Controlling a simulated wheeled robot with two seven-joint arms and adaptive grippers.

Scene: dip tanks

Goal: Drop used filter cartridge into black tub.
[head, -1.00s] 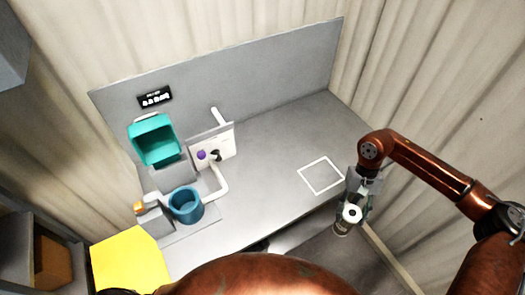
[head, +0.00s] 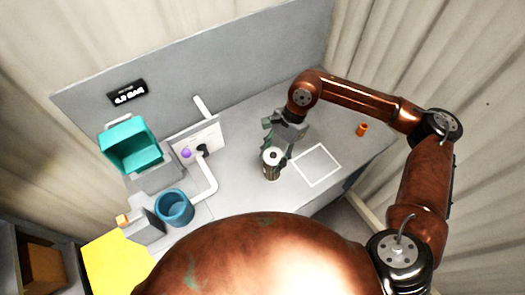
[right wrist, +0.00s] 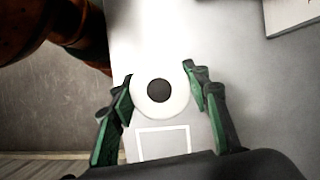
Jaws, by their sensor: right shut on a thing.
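My right gripper (head: 276,147) is shut on the filter cartridge (head: 271,165), a cylinder with a white top and a dark centre hole. It is held upright near the white square outline, on its left in the head view. In the right wrist view the cartridge (right wrist: 160,96) sits between the green-padded fingers of the gripper (right wrist: 160,92). I cannot tell whether its bottom touches the grey bench. No black tub can be made out. My left gripper is not in view.
The grey bench (head: 240,195) has a white square outline (head: 317,164) and a small orange cylinder (head: 361,129). At left are a teal bin (head: 131,146), a blue bucket (head: 174,207), a white pipe (head: 207,182) and a yellow surface (head: 115,268). A grey panel backs the bench.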

